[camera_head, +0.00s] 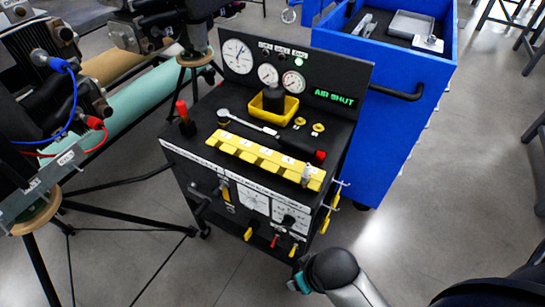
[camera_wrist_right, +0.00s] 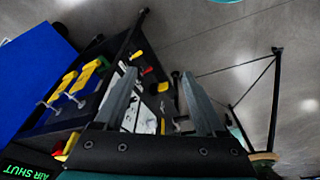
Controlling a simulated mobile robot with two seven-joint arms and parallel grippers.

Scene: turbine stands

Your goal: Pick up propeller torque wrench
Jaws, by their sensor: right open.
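The torque wrench (camera_head: 262,129) lies on the black top of the tool cart (camera_head: 185,145). It has a silver ratchet head at the left and a black and red handle at the right. It lies behind a yellow numbered rack (camera_head: 262,160). I cannot make the wrench out in the right wrist view. My right gripper (camera_wrist_right: 160,72) is open, with nothing seen between its fingers. In the head view my right arm comes in at the bottom, in front of the cart's right side, clear of the wrench. My left gripper is not in view.
On the cart, a yellow tray (camera_head: 273,108) with a black part stands behind the wrench, near a gauge panel (camera_head: 268,62). A red-topped tool (camera_head: 184,115) stands at the left. A blue cabinet (camera_head: 400,110) is behind right; turbine stands are at the left.

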